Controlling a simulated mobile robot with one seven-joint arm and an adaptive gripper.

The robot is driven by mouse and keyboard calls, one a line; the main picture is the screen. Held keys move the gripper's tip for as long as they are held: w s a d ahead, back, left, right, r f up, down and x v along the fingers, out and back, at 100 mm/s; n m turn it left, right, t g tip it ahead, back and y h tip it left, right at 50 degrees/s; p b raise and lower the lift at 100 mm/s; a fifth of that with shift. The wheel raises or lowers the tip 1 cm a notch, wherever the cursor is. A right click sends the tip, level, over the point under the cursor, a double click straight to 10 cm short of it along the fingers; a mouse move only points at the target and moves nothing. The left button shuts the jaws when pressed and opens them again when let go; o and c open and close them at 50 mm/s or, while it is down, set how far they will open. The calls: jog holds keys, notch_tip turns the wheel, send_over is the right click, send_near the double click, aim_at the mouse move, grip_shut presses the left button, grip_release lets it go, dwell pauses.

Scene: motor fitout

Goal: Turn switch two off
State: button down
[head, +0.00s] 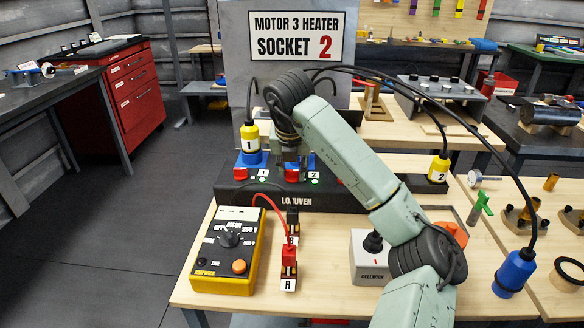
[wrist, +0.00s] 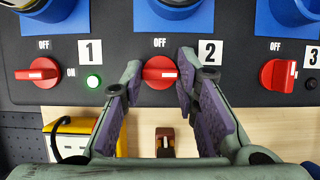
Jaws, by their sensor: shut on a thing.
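Switch two is a red rotary knob (wrist: 160,72) on the dark panel (head: 224,193), left of the label 2 (wrist: 209,52) and below an OFF mark. Its handle lies roughly horizontal, turned away from OFF. My gripper (wrist: 160,76) is shut on this knob, one finger at each side. In the head view the switch two knob (head: 292,176) shows red below my gripper, and a green light (head: 315,182) glows beside it. In the wrist view my right finger hides that light and the ON mark.
Switch one (wrist: 38,75) lies horizontal with its green light (wrist: 94,81) lit. Switch three (wrist: 277,75) stands more upright, its light (wrist: 311,83) dark. Plugs stand behind the switches. A yellow meter (head: 226,252) and a grey box (head: 366,262) stand in front of the panel.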

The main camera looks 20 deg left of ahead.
jog(key=n+b, duration=0.1)
jog(key=n, duration=0.1)
jog(key=n+y+b, duration=0.1)
jog(key=shift+w+d+n, duration=0.1)
jog(key=shift+d+n, duration=0.1)
jog(key=shift+n, duration=0.2)
jog(key=n+g+y, duration=0.1)
jog(key=n, duration=0.3)
jog(key=shift+w+r+n+g+y+b, duration=0.1)
jog(key=shift+n+g+y+b, duration=0.2)
jog(key=shift+g+y+b, duration=0.1)
jog(key=n+g+p, duration=0.1)
jog(key=n, duration=0.1)
jog(key=n+g+p, duration=0.1)
jog(key=n, duration=0.2)
jog(key=shift+w+r+y, duration=0.1)
jog(key=shift+r+y, duration=0.05)
jog(key=shift+y, duration=0.15)
jog(key=shift+w+n+g+p, duration=0.1)
jog(key=shift+n+g+p, duration=0.4)
jog(key=shift+n, duration=0.65)
jog(key=shift+n+g+p, duration=0.3)
jog(key=shift+n+p, duration=0.3)
jog(key=shift+n, duration=0.55)
jog(key=c, duration=1.2)
grip_release()
jog(key=shift+f, duration=0.2)
jog(key=shift+c, duration=0.2)
jog(key=shift+r, duration=0.1)
